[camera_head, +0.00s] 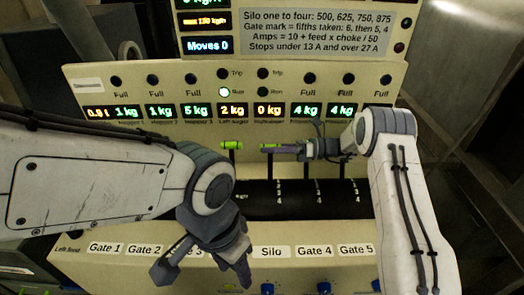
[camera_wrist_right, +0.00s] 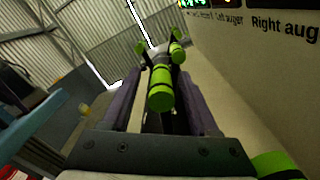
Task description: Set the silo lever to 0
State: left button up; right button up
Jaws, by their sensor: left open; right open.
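The Silo label (camera_head: 271,252) is on the lower ledge of the panel, with a blue part (camera_head: 267,289) below it, cut by the bottom edge. I cannot tell for sure which handle is the silo lever. My right gripper (camera_head: 272,150) is open, pointing left at a green handle (camera_head: 268,146) on the panel. In the right wrist view, a green-capped handle (camera_wrist_right: 161,90) shows between the open fingers; contact is unclear. Another green handle (camera_head: 232,145) is just left of it. My left gripper (camera_head: 205,268) is open and empty before the ledge, hiding part of the Gate 3 label.
A dark drum (camera_head: 310,200) with number scales lies mid-panel. Gate 4 (camera_head: 313,251) and Gate 5 labels are to the right, with blue parts below. Lit displays (camera_head: 231,111) run above; the right auger reads 0 kg. My arms flank the panel closely.

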jog(key=d+b, duration=0.2)
jog(key=d, duration=0.5)
jog(key=shift+d, duration=0.3)
